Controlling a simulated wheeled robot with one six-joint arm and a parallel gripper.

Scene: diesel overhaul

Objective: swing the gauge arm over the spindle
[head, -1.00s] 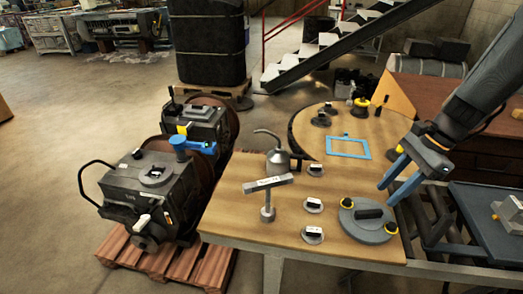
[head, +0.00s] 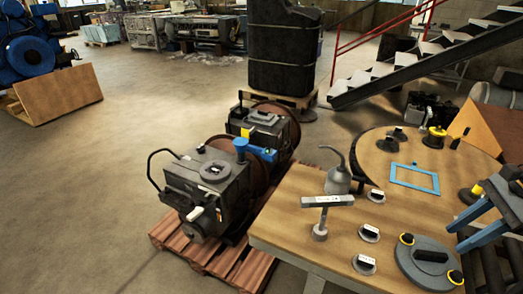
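A T-shaped piece stands on the near table: a pale bar with a dark-marked label (head: 328,200) on top of a short grey post (head: 320,230). It may be the gauge arm, but I cannot tell for sure. A blue arm with an upright blue cylinder (head: 240,148) sits on the dark machine block at left and may be it instead. I cannot pick out the spindle with certainty. My gripper (head: 463,237) is at the right edge, its blue fingers apart and empty, above and beside a grey round plate (head: 418,273) with yellow-ringed knobs.
The wooden table (head: 280,215) carries an oil can (head: 339,180), several small dark-handled discs and a blue frame (head: 414,178). Dark machine blocks (head: 205,185) stand on a red-brown pallet (head: 183,238). Stairs (head: 440,55) rise behind.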

